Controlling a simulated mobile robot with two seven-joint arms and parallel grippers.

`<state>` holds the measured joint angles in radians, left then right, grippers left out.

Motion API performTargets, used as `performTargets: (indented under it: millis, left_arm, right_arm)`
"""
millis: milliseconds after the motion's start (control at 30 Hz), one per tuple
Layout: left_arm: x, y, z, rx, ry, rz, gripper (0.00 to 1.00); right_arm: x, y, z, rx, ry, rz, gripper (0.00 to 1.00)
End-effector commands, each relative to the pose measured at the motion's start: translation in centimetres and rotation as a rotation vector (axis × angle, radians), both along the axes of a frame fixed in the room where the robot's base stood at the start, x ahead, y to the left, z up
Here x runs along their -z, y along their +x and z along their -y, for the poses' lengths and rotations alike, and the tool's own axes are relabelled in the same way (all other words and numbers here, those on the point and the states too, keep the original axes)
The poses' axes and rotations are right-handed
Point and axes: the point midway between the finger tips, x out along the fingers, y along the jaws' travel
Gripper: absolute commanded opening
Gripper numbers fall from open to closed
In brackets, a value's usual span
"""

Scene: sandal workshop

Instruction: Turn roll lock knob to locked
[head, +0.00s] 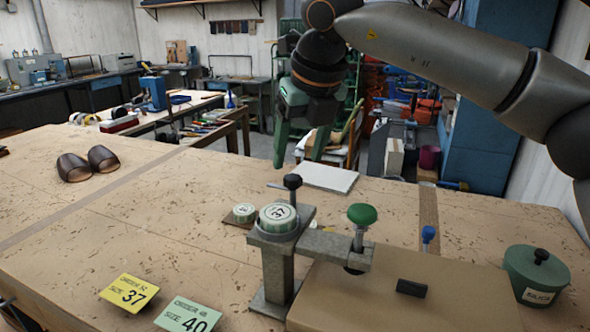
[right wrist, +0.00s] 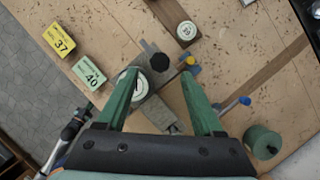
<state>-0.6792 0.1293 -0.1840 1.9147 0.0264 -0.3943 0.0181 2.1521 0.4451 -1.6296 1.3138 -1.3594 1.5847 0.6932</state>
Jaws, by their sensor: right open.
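A grey metal fixture (head: 277,270) stands on the workbench. It carries a round dial marked 37 (head: 278,217), a black knob (head: 292,182) on a stem with a thin side lever, and an arm ending at a green knob (head: 362,214). I cannot tell for sure which one is the roll lock knob, or its setting. My right gripper (head: 301,160) is open and empty, pointing down, above the black knob and apart from it. In the right wrist view the black knob (right wrist: 158,63) shows between the fingertips (right wrist: 158,76). My left gripper is not in view.
A tan board (head: 400,300) with a black block (head: 411,287) and a blue knob (head: 428,234) lie right of the fixture. A green lidded pot (head: 536,276) stands at the right. Yellow (head: 128,292) and green (head: 187,315) cards lie in front. The bench's left is mostly clear.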

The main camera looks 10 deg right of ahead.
Motion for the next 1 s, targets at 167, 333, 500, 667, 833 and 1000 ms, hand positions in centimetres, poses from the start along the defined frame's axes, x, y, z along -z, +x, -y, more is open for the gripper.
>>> performTargets:
  millis: [167, 333, 500, 667, 833, 1000]
  left_arm:
    - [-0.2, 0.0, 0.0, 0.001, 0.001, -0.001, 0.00]
    - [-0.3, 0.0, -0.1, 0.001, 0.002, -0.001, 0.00]
    - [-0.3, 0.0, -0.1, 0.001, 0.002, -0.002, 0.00]
    - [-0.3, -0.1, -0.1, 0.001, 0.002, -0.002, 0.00]
    - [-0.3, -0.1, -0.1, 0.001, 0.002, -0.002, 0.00]
    - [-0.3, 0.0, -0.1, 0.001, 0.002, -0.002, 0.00]
  right_arm:
    - [2.7, 1.1, -0.2, -0.001, -0.002, -0.002, 0.69]
    - [4.1, 1.7, -0.3, -0.001, -0.001, -0.001, 0.69]
    - [4.4, 1.8, -0.4, -0.001, 0.001, 0.001, 0.69]
    - [4.4, 1.8, -0.4, -0.001, 0.000, 0.001, 0.69]
    - [4.4, 1.8, -0.4, -0.001, 0.000, 0.001, 0.49]
    - [4.3, 1.8, -0.4, -0.001, 0.000, 0.001, 0.30]
